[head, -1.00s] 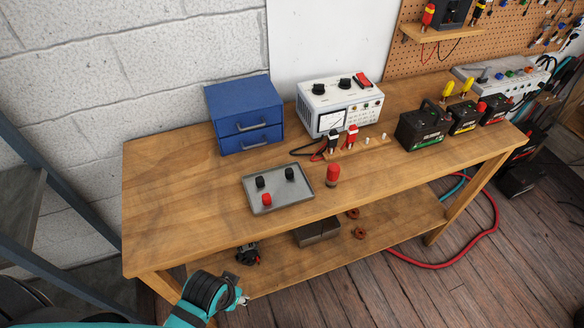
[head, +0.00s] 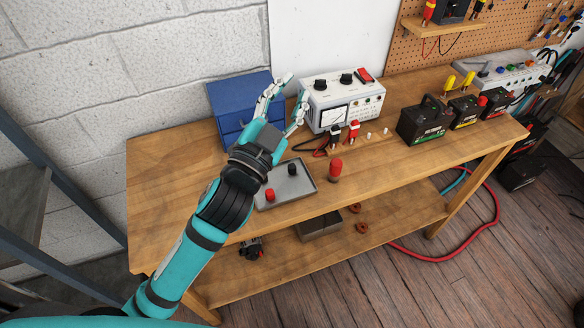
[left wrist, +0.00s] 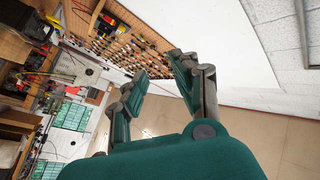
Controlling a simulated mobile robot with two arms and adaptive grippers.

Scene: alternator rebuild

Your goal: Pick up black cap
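A black cap (head: 292,169) stands in the grey tray (head: 305,188) on the workbench, towards its back right. A red cap (head: 270,195) stands in the tray's front left. The tray's back left part is hidden behind my left arm. My left gripper (head: 296,87) is raised above the bench, fingers spread, pointing up and away past the blue drawer box. It is open and empty, well above the tray. In the left wrist view the open fingers (left wrist: 159,66) have nothing between them. My right gripper is not in view.
A red cylinder (head: 335,169) stands just right of the tray. The blue drawer box (head: 232,100) and white meter unit (head: 345,99) stand behind. Several batteries (head: 425,122) are at the right. The bench's left end (head: 165,190) is clear.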

